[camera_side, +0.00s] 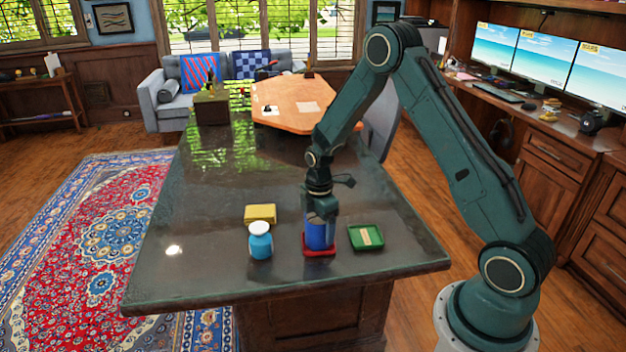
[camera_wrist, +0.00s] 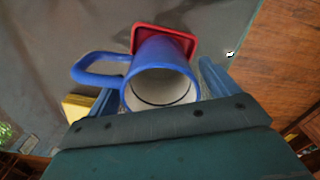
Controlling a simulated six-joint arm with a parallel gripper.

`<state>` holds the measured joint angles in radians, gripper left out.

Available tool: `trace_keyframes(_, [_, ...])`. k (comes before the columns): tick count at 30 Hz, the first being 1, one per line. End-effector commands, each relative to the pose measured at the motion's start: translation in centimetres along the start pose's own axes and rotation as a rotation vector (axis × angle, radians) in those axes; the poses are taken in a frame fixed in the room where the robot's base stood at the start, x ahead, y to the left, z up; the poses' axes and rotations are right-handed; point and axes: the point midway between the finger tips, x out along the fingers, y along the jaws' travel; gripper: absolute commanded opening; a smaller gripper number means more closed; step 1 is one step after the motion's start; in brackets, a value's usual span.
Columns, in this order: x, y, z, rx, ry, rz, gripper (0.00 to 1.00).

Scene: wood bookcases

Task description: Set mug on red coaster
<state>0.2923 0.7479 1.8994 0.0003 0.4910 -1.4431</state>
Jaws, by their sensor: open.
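The blue mug (camera_side: 319,236) stands upright on the red coaster (camera_side: 320,252) on the dark tabletop. In the wrist view, the mug (camera_wrist: 160,84) shows its pale inside, and its handle points to the left. The red coaster (camera_wrist: 163,33) shows past the far side of the mug. My gripper (camera_side: 320,212) is open and right over the mug, with its fingers at the mug's two sides. In the wrist view, my gripper (camera_wrist: 158,95) partly hides the mug's near side. I cannot tell whether the fingers touch the mug.
A light blue jar (camera_side: 260,243) and a yellow block (camera_side: 260,213) stand left of the mug. A green tray (camera_side: 366,238) lies close to the right of the coaster. The table (camera_side: 200,265) is bare at the front left. An orange board (camera_side: 292,103) lies far back.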

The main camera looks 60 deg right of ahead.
Motion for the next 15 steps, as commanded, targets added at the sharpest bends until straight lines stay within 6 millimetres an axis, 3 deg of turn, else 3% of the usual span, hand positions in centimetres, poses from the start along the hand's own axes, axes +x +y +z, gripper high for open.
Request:
trace_keyframes(8, [-0.8, 0.1, 0.0, 0.000, 0.000, 0.002, 0.86])
trace_keyframes(15, [-3.2, 0.1, 0.0, 0.000, 0.000, 0.004, 0.86])
